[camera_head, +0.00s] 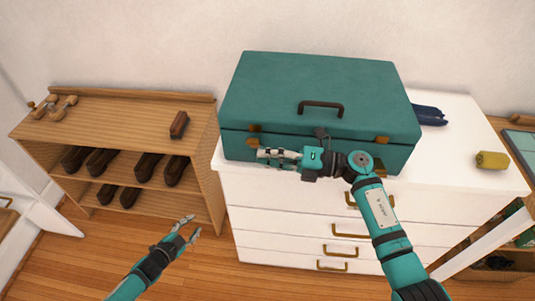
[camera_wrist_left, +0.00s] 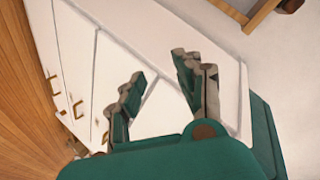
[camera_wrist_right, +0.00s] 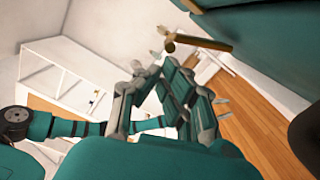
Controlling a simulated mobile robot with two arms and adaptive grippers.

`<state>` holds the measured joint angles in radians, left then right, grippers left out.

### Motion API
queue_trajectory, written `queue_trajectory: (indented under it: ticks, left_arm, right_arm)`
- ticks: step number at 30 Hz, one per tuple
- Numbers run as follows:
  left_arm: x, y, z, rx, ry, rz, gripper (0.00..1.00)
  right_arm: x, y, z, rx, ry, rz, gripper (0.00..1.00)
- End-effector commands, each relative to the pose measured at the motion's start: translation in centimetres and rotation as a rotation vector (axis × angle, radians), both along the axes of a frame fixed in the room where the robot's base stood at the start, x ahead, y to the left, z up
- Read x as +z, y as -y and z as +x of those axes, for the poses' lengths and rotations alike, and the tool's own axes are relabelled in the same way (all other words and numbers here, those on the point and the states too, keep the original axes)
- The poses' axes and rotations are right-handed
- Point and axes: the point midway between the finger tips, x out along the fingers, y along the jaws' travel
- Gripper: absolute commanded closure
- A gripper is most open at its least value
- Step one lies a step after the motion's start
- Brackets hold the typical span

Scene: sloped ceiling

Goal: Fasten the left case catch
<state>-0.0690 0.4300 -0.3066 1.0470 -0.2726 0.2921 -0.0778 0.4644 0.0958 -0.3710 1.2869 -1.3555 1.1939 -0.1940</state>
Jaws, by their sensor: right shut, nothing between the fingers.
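The teal case (camera_head: 315,95) sits on the white chest of drawers with its lid down and handle (camera_head: 321,108) on top. The left case catch (camera_head: 254,128) is a small orange-brown fitting on the case's front; whether it is fastened is too small to tell. My right gripper (camera_head: 263,156) is shut and empty, just in front of the case below that catch. In the right wrist view, a brass-coloured fitting (camera_wrist_right: 203,43) lies beyond the right gripper's fingertips (camera_wrist_right: 157,66). My left gripper (camera_head: 193,226) is open and empty above the floor; its spread fingers show in the left wrist view (camera_wrist_left: 158,66).
A second catch (camera_head: 382,139) is on the case's right front. A wooden shoe rack (camera_head: 130,110) with dark shoes and a brush (camera_head: 179,125) stands at left. A yellow roll (camera_head: 492,160) and dark blue item (camera_head: 429,115) lie right of the case. Floor before the rack is clear.

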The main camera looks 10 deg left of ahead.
Motion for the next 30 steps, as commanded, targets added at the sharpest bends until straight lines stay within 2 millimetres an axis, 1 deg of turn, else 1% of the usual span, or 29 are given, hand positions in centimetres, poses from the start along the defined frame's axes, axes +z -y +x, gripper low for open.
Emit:
queue_trajectory:
  ticks: [1, 2, 3, 5, 6, 8, 9, 10, 11, 12, 15, 18, 21, 25, 30]
  left_arm:
    - [-4.0, 0.0, -3.2, 0.081, -0.111, -0.031, 0.66]
    - [-5.9, 0.0, -5.0, 0.127, -0.171, -0.045, 0.66]
    - [-8.5, 0.0, -7.6, 0.187, -0.251, -0.063, 0.66]
    - [-11.9, 0.3, -11.7, 0.270, -0.371, -0.087, 0.66]
    - [-14.0, 0.7, -14.6, 0.322, -0.449, -0.101, 0.66]
    - [-16.6, 1.4, -19.1, 0.395, -0.563, -0.120, 0.66]
    - [-18.1, 2.1, -22.0, 0.441, -0.635, -0.132, 0.66]
    - [-19.0, 2.6, -24.1, 0.471, -0.686, -0.139, 0.66]
    - [-19.9, 3.1, -26.2, 0.499, -0.735, -0.146, 0.66]
    - [-20.8, 3.8, -28.7, 0.534, -0.795, -0.154, 0.66]
    - [-22.2, 5.3, -34.0, 0.602, -0.916, -0.167, 0.66]
    - [-22.9, 6.5, -37.6, 0.645, -1.000, -0.173, 0.66]
    - [-23.3, 7.2, -39.5, 0.669, -1.044, -0.177, 0.66]
    - [-24.3, 7.4, -40.2, 0.678, -1.060, -0.179, 0.66]
    - [-24.1, 7.4, -40.1, 0.676, -1.059, -0.178, 0.66]
  right_arm:
    - [0.0, 0.0, 0.0, 0.000, 0.000, 0.000, 1.00]
    - [0.0, 0.0, 0.0, 0.000, 0.000, 0.000, 1.00]
    - [0.0, 0.0, 0.0, 0.000, 0.000, 0.000, 1.00]
    - [0.0, 0.0, 0.0, 0.000, 0.000, 0.000, 1.00]
    - [0.0, 0.0, 0.0, 0.000, 0.000, 0.000, 1.00]
    - [0.0, 0.0, 0.0, 0.000, 0.000, 0.000, 1.00]
    - [0.0, 0.0, 0.0, 0.000, 0.000, 0.000, 1.00]
    - [0.0, 0.0, 0.0, 0.000, 0.000, 0.000, 1.00]
    - [0.0, 0.0, 0.0, 0.000, 0.000, 0.000, 1.00]
    - [0.0, 0.0, 0.0, 0.000, 0.000, 0.000, 1.00]
    - [0.0, 0.0, 0.0, 0.000, 0.000, 0.000, 1.00]
    - [0.0, 0.0, 0.0, 0.000, 0.000, 0.000, 1.00]
    - [0.0, 0.0, 0.1, 0.000, 0.002, -0.001, 1.00]
    - [0.5, 0.1, 0.6, 0.000, 0.004, -0.002, 1.00]
    - [0.8, 0.0, 0.7, 0.000, 0.000, 0.001, 1.00]
